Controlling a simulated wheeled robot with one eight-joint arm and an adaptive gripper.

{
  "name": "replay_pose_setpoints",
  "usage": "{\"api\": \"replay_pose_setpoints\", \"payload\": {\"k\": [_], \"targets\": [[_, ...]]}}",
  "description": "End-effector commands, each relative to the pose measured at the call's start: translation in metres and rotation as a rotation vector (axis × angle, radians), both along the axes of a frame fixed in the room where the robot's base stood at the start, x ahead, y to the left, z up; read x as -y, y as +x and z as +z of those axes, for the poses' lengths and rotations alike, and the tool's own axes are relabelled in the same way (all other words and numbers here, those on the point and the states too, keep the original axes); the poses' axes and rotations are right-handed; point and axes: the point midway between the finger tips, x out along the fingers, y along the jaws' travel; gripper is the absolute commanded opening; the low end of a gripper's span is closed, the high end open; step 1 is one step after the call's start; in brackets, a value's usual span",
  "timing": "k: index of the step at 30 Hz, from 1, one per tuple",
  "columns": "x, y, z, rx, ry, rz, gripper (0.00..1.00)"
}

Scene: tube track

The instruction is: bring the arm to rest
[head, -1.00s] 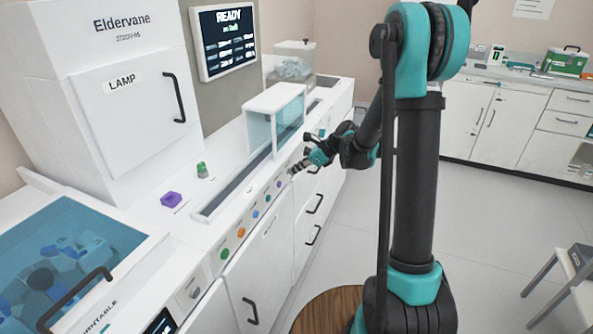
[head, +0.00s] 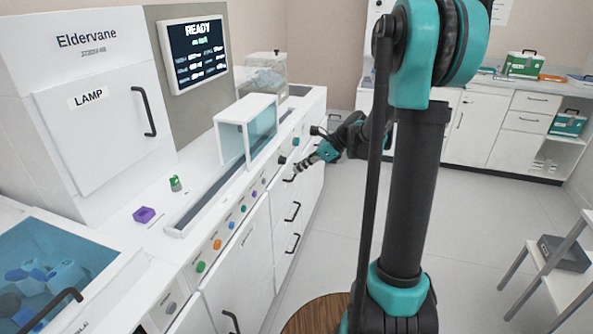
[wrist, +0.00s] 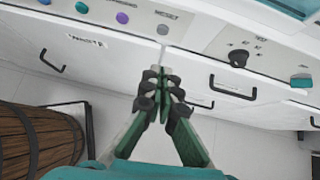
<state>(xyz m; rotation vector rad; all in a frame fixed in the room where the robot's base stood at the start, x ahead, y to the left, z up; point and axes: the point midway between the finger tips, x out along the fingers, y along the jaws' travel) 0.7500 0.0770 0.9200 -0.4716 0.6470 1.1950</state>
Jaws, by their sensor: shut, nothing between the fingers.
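My gripper (head: 303,165) is in front of the white machine bench, near its front panel, at the right of the row of coloured buttons. In the wrist view my gripper (wrist: 160,82) shows with its two fingers together, shut and empty. The bench's drawer fronts lie beyond the fingertips, and a drawer handle (wrist: 232,90) shows to their right. My arm is bent and reaches out from my column toward the bench. I cannot tell the exact gap between the fingertips and the bench front.
The bench carries a clear-sided hood (head: 247,133), a purple block (head: 144,214) and a green-topped vial (head: 175,183). A black knob (wrist: 238,58) sticks out of the panel. The floor between is clear.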

Motion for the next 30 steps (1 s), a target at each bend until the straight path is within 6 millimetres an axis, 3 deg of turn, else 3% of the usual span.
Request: {"api": "replay_pose_setpoints", "payload": {"k": [12, 16, 20, 30], "targets": [[0.0, 0.0, 0.0, 0.001, 0.0, 0.0, 0.0], [0.002, -0.01, -0.002, 0.041, -0.041, 0.036, 0.0], [0.009, -0.043, -0.01, 0.173, -0.176, 0.173, 0.0], [0.059, -0.167, -0.051, 0.6, -0.713, 0.85, 0.0]]}}
